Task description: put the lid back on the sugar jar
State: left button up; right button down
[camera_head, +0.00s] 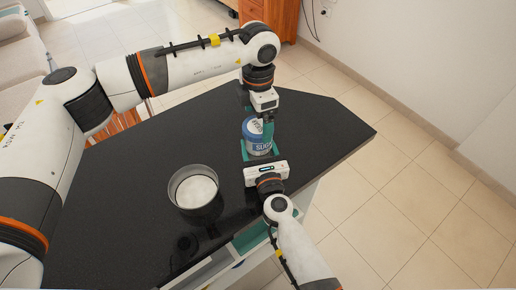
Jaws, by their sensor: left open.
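The sugar jar (261,148), with a blue label, stands on the black counter near its right edge. A white disc with a blue rim and dark lettering, which looks like the lid (251,129), is at the jar's top; I cannot tell whether it sits flush. My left gripper (259,121) is open, pointing down just above and behind the lid, and partly covers it. My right gripper (260,150) reaches in from the near side, its teal fingers against both sides of the jar's body.
An open metal canister (179,205) with a pale inside stands on the black counter (130,195), left of and nearer than the jar. The counter's right corner is bare. Open shelves show below the counter's near edge. A wooden cabinet (284,18) stands on the tiled floor behind.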

pick_arm(q)
notch_tip(320, 180, up, 10)
dwell(0.3)
pick_arm(e)
jog(key=shift+c, duration=1.4)
grip_release()
jog(key=b+v, duration=0.2)
jog(key=v, duration=0.9)
jog(key=shift+f, duration=0.2)
jog(key=shift+s+r, duration=0.15)
jog(key=shift+s, duration=0.35)
pick_arm(q)
notch_tip(320, 180, down, 2)
